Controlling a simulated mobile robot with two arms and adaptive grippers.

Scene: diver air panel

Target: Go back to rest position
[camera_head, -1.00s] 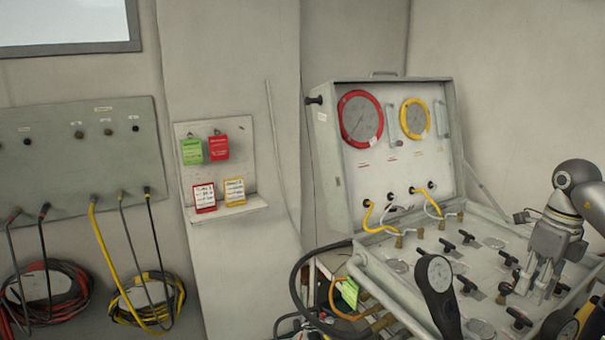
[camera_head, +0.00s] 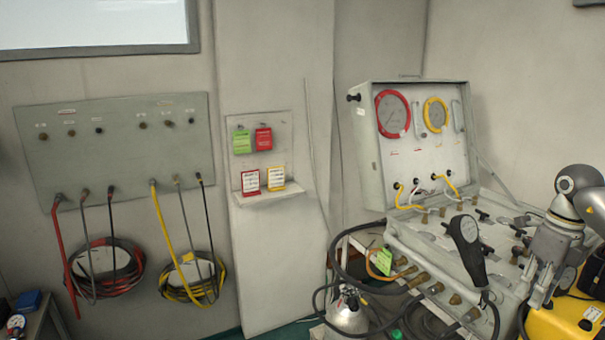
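My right gripper (camera_head: 541,283) shows at the right, pointing down in front of the right part of the air panel (camera_head: 412,238). Its fingers look apart, with nothing clear between them. The panel is an open grey case; its upright lid carries a red-ringed gauge (camera_head: 393,114) and a yellow-ringed gauge (camera_head: 435,114). A dark handset with a round dial (camera_head: 466,240) stands out at the panel's front. My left gripper is not in view.
A yellow case (camera_head: 570,318) sits at the lower right, close to the gripper. A metal cylinder (camera_head: 347,314) and hoses are below the panel. A wall board (camera_head: 120,145) with coiled hoses is at the left. A small shelf (camera_head: 268,198) holds cards.

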